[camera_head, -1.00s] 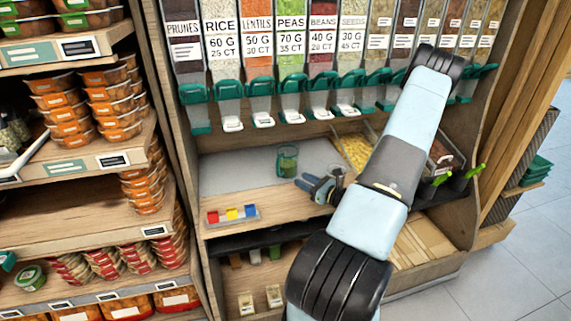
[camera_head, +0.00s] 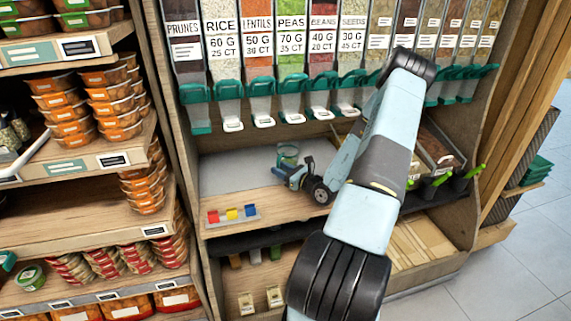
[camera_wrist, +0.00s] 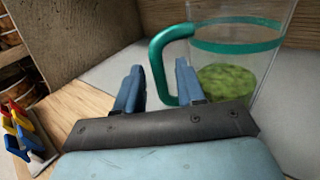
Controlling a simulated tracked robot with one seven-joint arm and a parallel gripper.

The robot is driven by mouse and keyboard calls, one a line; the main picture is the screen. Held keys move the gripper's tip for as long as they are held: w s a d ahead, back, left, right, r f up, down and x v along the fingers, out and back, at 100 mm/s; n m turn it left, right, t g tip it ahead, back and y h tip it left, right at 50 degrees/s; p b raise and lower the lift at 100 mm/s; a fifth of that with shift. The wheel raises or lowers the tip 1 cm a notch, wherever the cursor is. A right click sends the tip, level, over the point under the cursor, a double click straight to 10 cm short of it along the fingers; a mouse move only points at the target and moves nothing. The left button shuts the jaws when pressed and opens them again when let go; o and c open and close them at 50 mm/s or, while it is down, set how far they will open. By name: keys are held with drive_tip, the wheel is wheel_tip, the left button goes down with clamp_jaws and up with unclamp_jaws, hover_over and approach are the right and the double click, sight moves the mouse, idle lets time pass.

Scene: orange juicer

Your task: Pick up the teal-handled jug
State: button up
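The jug (camera_head: 288,152) is clear with a teal rim band and stands on the grey back part of the shelf. In the wrist view the jug (camera_wrist: 240,60) is at the upper right, with green contents low inside. Its teal handle (camera_wrist: 157,60) faces left, towards my gripper. My gripper (camera_wrist: 160,68) is open, one blue finger on each side of the handle's outer bar in the picture. The right finger overlaps the handle's opening. I cannot tell whether either finger touches it. In the head view my gripper (camera_head: 291,172) is just in front of the jug and partly covers its lower part.
A small rack with red, yellow and blue pieces (camera_head: 232,213) lies left on the wooden shelf front (camera_head: 270,203). Labelled dispensers with teal spouts (camera_head: 230,90) hang above. A wooden side panel (camera_wrist: 75,40) is at the left. Bins with green-handled scoops (camera_head: 440,180) are at the right.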

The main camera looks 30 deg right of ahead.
drive_tip(key=shift+x, duration=0.8)
clamp_jaws()
